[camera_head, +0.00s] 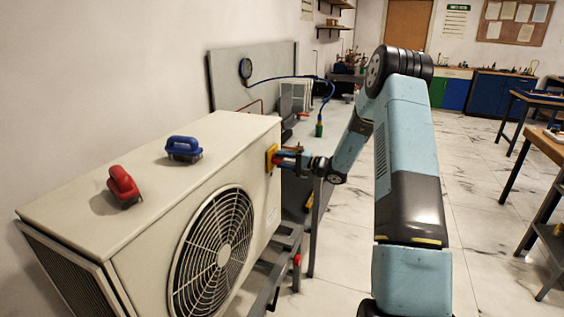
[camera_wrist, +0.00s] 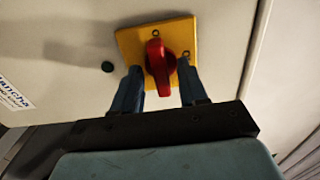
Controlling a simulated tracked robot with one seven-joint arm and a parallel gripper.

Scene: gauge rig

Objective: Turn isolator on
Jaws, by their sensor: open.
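The isolator is a red rotary knob (camera_wrist: 160,66) on a yellow square plate (camera_wrist: 128,43), fixed to the side of the white outdoor unit. In the wrist view the knob's grip stands roughly upright, leaning slightly. My gripper (camera_wrist: 164,84) is open, with one finger on each side of the knob. The right finger looks close to the knob; I cannot tell whether either finger touches it. In the head view the yellow plate (camera_head: 271,158) shows at the unit's right corner, with my gripper (camera_head: 279,161) reaching it. The knob there is mostly hidden by the fingers.
The white outdoor unit (camera_head: 150,190) has a round fan grille (camera_head: 214,248). A red brush-like object (camera_head: 123,184) and a blue one (camera_head: 184,147) lie on its top. A grey bench (camera_head: 318,160) with a gauge (camera_head: 245,69) and blue hose stands behind.

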